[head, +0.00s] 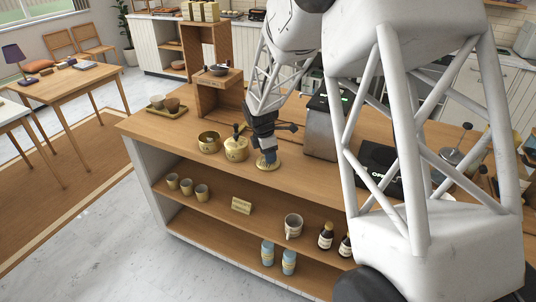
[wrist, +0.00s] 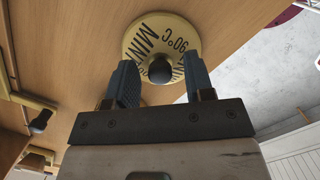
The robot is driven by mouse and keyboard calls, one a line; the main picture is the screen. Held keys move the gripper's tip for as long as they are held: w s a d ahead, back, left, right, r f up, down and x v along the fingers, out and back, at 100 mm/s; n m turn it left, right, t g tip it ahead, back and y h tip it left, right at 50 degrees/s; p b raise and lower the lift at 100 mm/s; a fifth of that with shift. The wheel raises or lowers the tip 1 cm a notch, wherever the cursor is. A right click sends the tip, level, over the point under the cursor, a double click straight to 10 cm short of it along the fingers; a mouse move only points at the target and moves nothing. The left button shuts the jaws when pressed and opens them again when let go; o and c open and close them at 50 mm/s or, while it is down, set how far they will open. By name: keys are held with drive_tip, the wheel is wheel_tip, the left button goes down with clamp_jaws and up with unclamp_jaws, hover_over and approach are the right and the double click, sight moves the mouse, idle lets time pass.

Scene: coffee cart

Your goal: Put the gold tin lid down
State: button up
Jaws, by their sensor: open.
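The gold tin lid (wrist: 178,27) lies flat on the wooden counter (wrist: 85,50). It is a round gold disc with dark lettering that includes "90°C" and "MIN", and it has a dark round knob (wrist: 160,70). In the head view the lid (head: 268,166) lies near the counter's front edge, partly hidden by my gripper. My gripper (wrist: 157,80) is open, with one blue-grey finger on each side of the knob and a gap to it. In the head view my gripper (head: 271,158) points down at the lid from above.
A gold kettle-like pot (head: 236,150) and an open gold tin (head: 209,143) stand left of the lid. A grey machine (head: 320,133) stands to its right. The counter's front edge is close, with shelves of cups and bottles below.

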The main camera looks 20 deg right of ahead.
sight(263, 160)
wheel_tip(263, 160, up, 12)
drive_tip(key=a, duration=0.1)
drive_tip(key=shift+a, duration=0.4)
drive_tip(key=shift+f, duration=0.1)
idle(0.5)
drive_tip(key=s+a+r+m, duration=0.1)
drive_tip(key=s+r+m, duration=0.2)
drive_tip(key=s, duration=0.3)
drive_tip(key=s+a+r+m+t, duration=0.1)
drive_tip(key=s+a+r+m, duration=0.15)
drive_tip(key=s, duration=0.35)
drive_tip(key=s+r+m, duration=0.3)
drive_tip(key=s+r, duration=0.1)
drive_tip(key=s, duration=0.3)
drive_tip(key=s+a+m+t+y, duration=0.1)
drive_tip(key=s+a+m, duration=0.2)
drive_tip(key=s+m, duration=0.6)
drive_tip(key=s, duration=1.2)
drive_tip(key=shift+a+f+m+t+y, duration=0.15)
drive_tip(key=shift+a+m+t+y, duration=0.1)
drive_tip(key=shift+m+t+y, duration=0.1)
